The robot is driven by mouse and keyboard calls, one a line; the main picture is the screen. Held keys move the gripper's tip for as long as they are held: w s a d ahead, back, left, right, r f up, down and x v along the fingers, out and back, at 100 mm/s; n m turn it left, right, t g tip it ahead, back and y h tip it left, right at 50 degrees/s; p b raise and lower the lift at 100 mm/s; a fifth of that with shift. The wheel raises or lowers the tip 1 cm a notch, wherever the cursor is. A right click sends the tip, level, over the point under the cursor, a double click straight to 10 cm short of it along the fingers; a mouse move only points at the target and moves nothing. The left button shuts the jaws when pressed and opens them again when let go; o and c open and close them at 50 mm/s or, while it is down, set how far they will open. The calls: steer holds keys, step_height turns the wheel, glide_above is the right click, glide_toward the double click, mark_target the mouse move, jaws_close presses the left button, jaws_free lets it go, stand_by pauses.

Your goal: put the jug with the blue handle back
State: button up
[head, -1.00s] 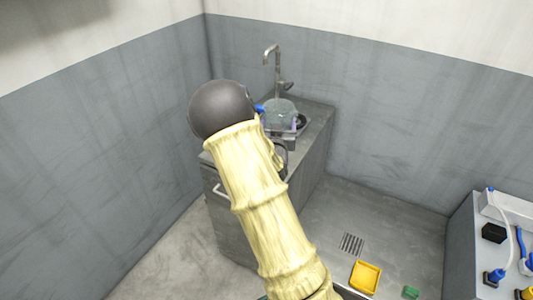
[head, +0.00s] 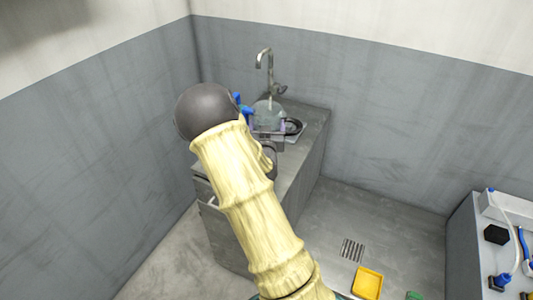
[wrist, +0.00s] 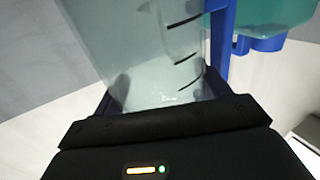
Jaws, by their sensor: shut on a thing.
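A clear jug with dark measuring marks fills the upper middle of the wrist view (wrist: 155,50), very close to my gripper. A blue upright part, seemingly its handle, shows at the right (wrist: 219,45). In the head view the jug (head: 267,110) is over the counter, in front of the tap, with blue parts (head: 246,111) to its left. My gripper (head: 267,142) is shut on the jug; my arm partly hides it and its fingertips are not clear. I cannot tell whether the jug's base touches anything.
The grey counter (head: 307,150) has a tap (head: 266,65) at the back and a dark round sink opening (head: 293,126). A teal container with blue parts (wrist: 262,25) is behind the jug. A yellow tray (head: 367,282) and a floor drain (head: 352,250) lie at lower right.

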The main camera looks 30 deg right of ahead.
steer(key=f, duration=0.3)
steer(key=shift+w+f, duration=0.2)
steer(key=shift+f, duration=0.15)
steer(key=shift+s+d, duration=0.15)
steer(key=shift+s, duration=0.05)
steer(key=shift+f, duration=0.1)
steer(key=f, duration=0.3)
steer(key=shift+w+a+f, duration=0.1)
steer(key=shift+a, duration=0.1)
steer(key=shift+f, duration=0.35)
steer(key=shift+f, duration=0.1)
steer(key=o, duration=1.3)
steer(key=shift+c, duration=0.2)
